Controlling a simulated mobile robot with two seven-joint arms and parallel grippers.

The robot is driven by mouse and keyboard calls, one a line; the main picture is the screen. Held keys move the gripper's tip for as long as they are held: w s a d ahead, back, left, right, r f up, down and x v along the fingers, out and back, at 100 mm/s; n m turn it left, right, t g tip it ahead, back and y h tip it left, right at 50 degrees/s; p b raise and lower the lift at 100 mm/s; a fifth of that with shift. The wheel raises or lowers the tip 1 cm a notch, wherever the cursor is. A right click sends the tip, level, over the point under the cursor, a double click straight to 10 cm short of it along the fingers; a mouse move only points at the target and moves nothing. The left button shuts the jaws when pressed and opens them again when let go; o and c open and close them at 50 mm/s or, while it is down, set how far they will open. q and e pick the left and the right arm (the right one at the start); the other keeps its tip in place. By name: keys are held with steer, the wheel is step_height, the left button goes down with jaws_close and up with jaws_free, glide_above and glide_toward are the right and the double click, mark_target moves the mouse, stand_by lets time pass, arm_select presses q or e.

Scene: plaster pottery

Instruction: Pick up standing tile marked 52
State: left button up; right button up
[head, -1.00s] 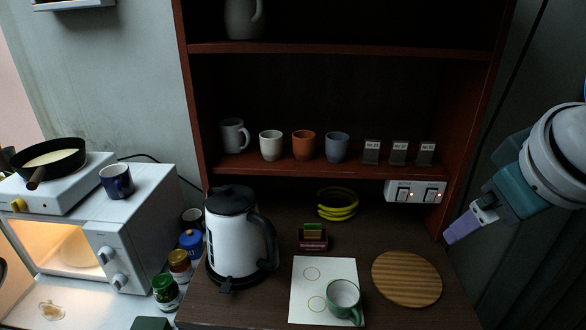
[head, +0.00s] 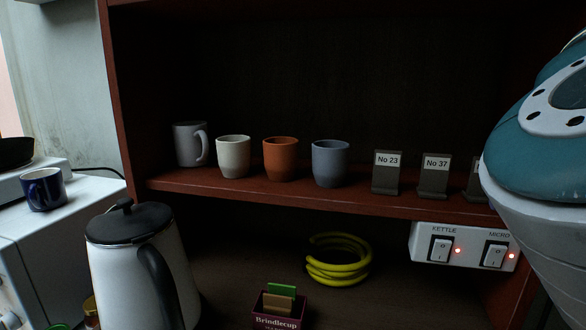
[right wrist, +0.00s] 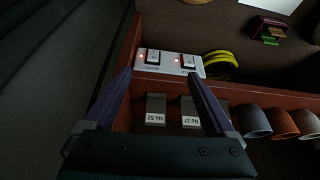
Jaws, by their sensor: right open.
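The tile marked No 52 (right wrist: 156,110) stands upright on the shelf, its label upside down in the right wrist view. In the head view, a tile at the row's right end (head: 473,180) is mostly hidden behind my right arm. My right gripper (right wrist: 160,71) is open, with its two purple fingers spread to either side of the No 52 tile in the wrist picture. Nothing is held between them. My left gripper is in neither view.
Tiles No 37 (head: 434,176) and No 23 (head: 387,173) stand to the left on the same shelf. Grey-blue (head: 330,163), orange (head: 280,159) and cream (head: 233,157) cups follow. A switch panel (head: 464,248) sits below the shelf edge. A kettle (head: 145,265) stands lower left.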

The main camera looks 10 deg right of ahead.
steer(key=w, duration=0.2)
steer(key=p, duration=0.2)
glide_above(479, 195)
steer(key=s+a, duration=0.1)
steer(key=s, duration=0.2)
steer(key=shift+w+d+f, duration=0.1)
steer(key=shift+w+d, duration=0.2)
steer(key=shift+w, duration=0.3)
steer(key=shift+w+d+f, duration=0.1)
steer(key=shift+w+d, duration=0.15)
steer(key=shift+w, duration=0.3)
steer(key=shift+x, duration=1)
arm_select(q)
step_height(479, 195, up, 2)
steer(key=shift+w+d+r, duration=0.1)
arm_select(e)
steer(key=shift+w+f, duration=0.1)
steer(key=shift+f, duration=0.25)
jaws_close()
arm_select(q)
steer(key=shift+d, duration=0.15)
